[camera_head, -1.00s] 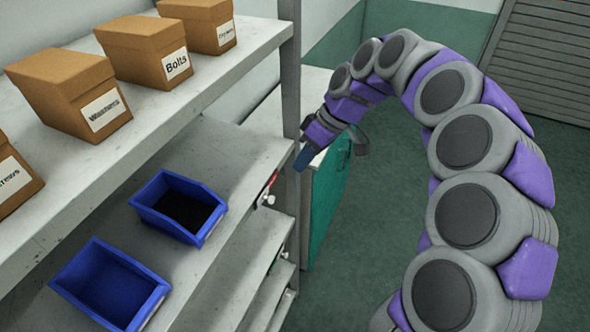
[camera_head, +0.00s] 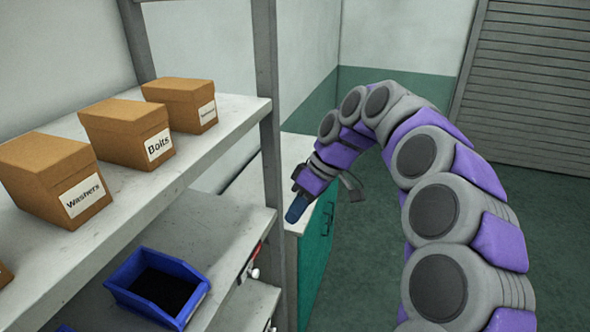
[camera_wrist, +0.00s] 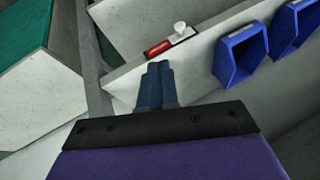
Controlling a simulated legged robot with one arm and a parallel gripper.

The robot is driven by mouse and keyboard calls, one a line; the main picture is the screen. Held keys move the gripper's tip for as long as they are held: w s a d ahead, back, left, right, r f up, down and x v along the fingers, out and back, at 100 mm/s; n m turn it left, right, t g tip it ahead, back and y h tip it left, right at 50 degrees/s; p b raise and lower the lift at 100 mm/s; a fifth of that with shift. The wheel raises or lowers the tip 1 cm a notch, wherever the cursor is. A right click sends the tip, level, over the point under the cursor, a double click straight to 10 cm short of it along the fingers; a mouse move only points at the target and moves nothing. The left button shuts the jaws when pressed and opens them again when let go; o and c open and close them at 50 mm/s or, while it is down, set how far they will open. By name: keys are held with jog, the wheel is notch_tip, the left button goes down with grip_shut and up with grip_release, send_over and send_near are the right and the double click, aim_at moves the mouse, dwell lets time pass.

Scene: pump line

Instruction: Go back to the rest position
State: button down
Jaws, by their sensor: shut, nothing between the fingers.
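My gripper (camera_head: 296,209) is at the end of my purple and grey arm, to the right of the shelf post in the head view. Its blue fingers point down over the white-topped green cabinet. In the wrist view my gripper (camera_wrist: 160,66) shows its blue fingers pressed together with nothing between them. The fingertips appear in front of the grey shelf edge in that view, and I cannot tell the exact distance to it.
The shelf unit (camera_head: 269,120) stands at left. Cardboard boxes labelled Washers (camera_head: 55,178) and Bolts (camera_head: 128,135) sit on its upper shelf. A blue bin (camera_head: 158,288) is below. Green floor is clear at right.

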jog(key=s+d+f+m+h+b, duration=0.2)
jog(key=s+d+f+m+b, duration=0.2)
jog(key=s+f, duration=0.3)
jog(key=s+d+f+m+h+b, duration=0.1)
jog(key=s+d+f+m+b, duration=0.2)
jog(key=s+f, duration=0.4)
jog(key=s+d+f+m+h+b, duration=0.2)
jog(key=s+d+f+m+b, duration=0.2)
jog(key=s, duration=1.6)
notch_tip(320, 180, down, 4)
jog(key=shift+s+d+r+m+h+b, duration=0.2)
jog(key=shift+s+d+m+h+b, duration=0.1)
jog(key=shift+d+m, duration=0.4)
